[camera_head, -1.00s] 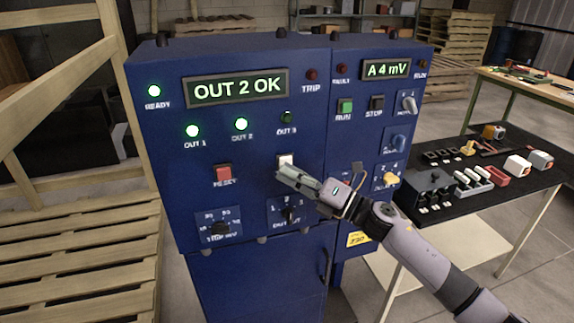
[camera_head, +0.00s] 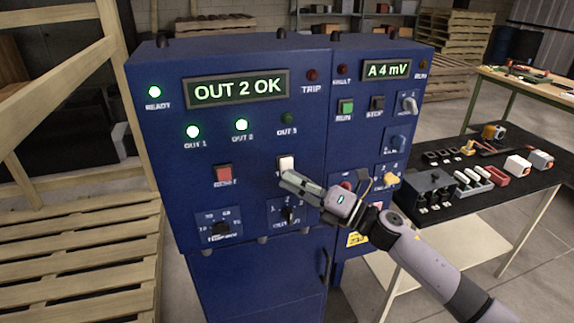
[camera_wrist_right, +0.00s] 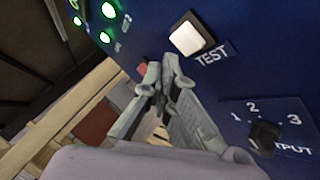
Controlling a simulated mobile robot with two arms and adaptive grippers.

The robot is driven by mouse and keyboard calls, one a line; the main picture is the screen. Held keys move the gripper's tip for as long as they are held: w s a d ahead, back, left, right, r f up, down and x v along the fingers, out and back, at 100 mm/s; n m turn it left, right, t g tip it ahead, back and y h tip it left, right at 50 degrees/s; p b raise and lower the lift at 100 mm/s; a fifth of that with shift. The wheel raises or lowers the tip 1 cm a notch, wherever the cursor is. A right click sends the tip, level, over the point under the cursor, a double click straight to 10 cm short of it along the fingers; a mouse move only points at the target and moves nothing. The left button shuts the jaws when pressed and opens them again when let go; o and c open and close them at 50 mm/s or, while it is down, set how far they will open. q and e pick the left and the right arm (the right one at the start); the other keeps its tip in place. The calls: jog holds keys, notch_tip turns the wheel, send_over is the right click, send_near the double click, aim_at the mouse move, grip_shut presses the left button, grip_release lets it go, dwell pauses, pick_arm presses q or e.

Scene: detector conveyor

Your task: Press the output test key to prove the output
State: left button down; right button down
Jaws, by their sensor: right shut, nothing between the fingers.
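The white test key (camera_head: 287,162) is on the blue cabinet's front panel; in the right wrist view it (camera_wrist_right: 188,38) shows above the word TEST. My right gripper (camera_head: 285,177) is shut and empty, its tips just below the key; in the right wrist view a gap of panel shows between the fingertips (camera_wrist_right: 160,72) and the key. The output selector knob (camera_head: 287,215) is below the gripper, and its pointer direction is hard to make out. The display (camera_head: 236,90) reads OUT 2 OK. The OUT 1 lamp (camera_head: 193,132) and OUT 2 lamp (camera_head: 241,124) glow green. The OUT 3 lamp (camera_head: 287,118) is dark.
A red reset key (camera_head: 223,174) is left of the test key. The right-hand panel has a green run key (camera_head: 346,106) and a display (camera_head: 386,70) reading A 4 mV. A black table (camera_head: 520,190) with several parts stands at the right.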

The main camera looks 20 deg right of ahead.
jog(key=s, duration=0.4)
jog(key=shift+s+d, duration=0.1)
jog(key=shift+s, duration=0.15)
dwell(0.4)
